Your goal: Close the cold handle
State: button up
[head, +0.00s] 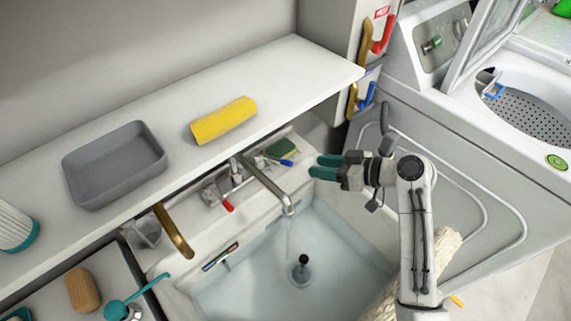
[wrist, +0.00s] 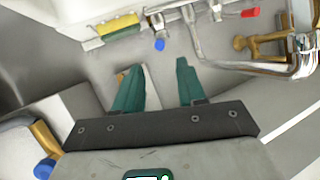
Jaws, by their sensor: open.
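My gripper (head: 322,167) is open and empty beside the sink, its green fingers pointing left toward the faucet. A blue faucet handle (head: 287,162) is just left of the fingertips, near a sponge. In the wrist view the same blue handle (wrist: 159,44) lies ahead of the open fingers (wrist: 158,70), apart from them. A second blue handle (head: 367,97) is on a brass pipe on the wall under a red one, and a blue end (wrist: 43,168) shows at lower left in the wrist view. The faucet spout (head: 268,183) has a faint stream below it.
The sink basin (head: 325,235) holds water and a dark stopper. A red faucet handle (head: 228,205) is left of the spout. The white shelf (head: 290,70) overhangs behind the faucet, with a yellow roll (head: 223,121) and grey tray (head: 113,164). A washer (head: 470,150) stands at right.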

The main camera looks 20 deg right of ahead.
aim_at(287, 163)
jog(key=x, duration=1)
jog(key=shift+w+a+f, duration=0.2)
jog(key=shift+w, duration=0.1)
jog(key=shift+c, duration=0.4)
grip_shut()
